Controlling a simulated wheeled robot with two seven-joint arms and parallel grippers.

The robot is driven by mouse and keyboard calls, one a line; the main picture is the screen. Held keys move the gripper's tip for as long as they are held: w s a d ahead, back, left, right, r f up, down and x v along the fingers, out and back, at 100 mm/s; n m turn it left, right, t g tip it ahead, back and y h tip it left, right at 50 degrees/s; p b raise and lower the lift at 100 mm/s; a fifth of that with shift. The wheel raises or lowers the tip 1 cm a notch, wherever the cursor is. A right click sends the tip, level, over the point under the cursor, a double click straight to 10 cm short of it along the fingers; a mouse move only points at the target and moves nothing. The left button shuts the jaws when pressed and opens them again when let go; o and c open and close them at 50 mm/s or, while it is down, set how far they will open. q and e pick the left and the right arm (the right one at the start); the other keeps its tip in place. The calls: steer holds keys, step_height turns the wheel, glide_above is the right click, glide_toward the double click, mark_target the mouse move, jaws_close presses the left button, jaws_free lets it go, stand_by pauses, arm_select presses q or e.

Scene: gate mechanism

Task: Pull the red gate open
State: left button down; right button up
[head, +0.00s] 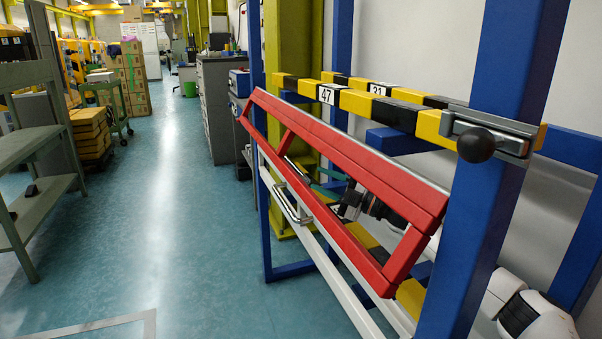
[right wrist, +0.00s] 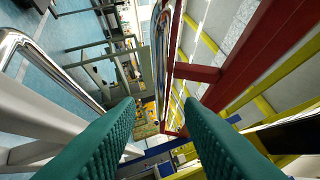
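The red gate (head: 340,160) is a long frame that sits slanted between blue posts; its red bars also show in the right wrist view (right wrist: 254,55). A silver bar handle (head: 287,203) is on its lower bar, and shiny curved metal bars show in the right wrist view. My right gripper (head: 318,181) is seen through the gate's opening, apart from the handle as far as I can tell. My left gripper is not in view.
Yellow-and-black beams (head: 357,102) run above the gate. A metal latch with a black ball knob (head: 476,145) is on the near blue post (head: 497,120). White rails run below the gate. Grey-green shelving (head: 30,150) stands at left, with clear floor (head: 165,220) between.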

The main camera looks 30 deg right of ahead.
steer(key=x, duration=0.7)
steer(key=shift+d, duration=0.1)
jaws_close()
